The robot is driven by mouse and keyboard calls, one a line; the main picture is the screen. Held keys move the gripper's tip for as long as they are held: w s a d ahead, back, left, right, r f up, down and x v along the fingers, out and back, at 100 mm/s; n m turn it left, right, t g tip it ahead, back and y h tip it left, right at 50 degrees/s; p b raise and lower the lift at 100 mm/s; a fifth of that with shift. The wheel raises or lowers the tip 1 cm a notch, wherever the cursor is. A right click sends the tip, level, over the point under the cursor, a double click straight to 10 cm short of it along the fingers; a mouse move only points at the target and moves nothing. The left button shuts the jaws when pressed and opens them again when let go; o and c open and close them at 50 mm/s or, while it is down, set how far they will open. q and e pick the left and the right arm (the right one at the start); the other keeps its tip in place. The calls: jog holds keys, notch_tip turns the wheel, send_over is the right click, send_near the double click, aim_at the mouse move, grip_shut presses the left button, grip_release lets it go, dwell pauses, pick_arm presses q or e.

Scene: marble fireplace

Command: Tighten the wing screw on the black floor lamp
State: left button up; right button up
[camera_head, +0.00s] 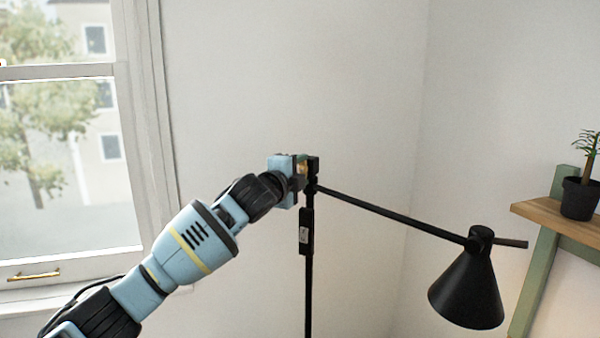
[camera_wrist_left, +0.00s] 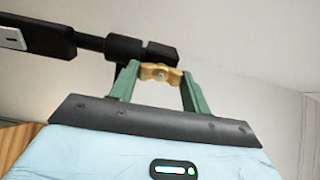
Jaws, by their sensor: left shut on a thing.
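The black floor lamp (camera_head: 308,262) stands in the middle of the head view. Its arm slopes down to the right to a black cone shade (camera_head: 467,290). The brass wing screw (camera_wrist_left: 160,73) sits at the black joint (camera_wrist_left: 140,50) on top of the pole. My left gripper (camera_head: 302,167) reaches the joint from the left. In the left wrist view, its green fingers (camera_wrist_left: 158,80) are shut on the wing screw, one on each side. In the head view the screw is mostly hidden by the gripper. My right gripper is not in view.
A window (camera_head: 70,140) with a brass handle is at the left. A wooden shelf (camera_head: 560,222) on a green frame holds a potted plant (camera_head: 580,195) at the right, near the shade. White walls are behind the lamp.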

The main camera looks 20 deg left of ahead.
pick_arm(q)
jog(key=shift+m, duration=0.3)
jog(key=o, duration=1)
jog(key=shift+s, duration=0.1)
jog(key=s+a, duration=0.1)
jog(key=s, duration=0.6)
jog(key=shift+s+a, duration=0.25)
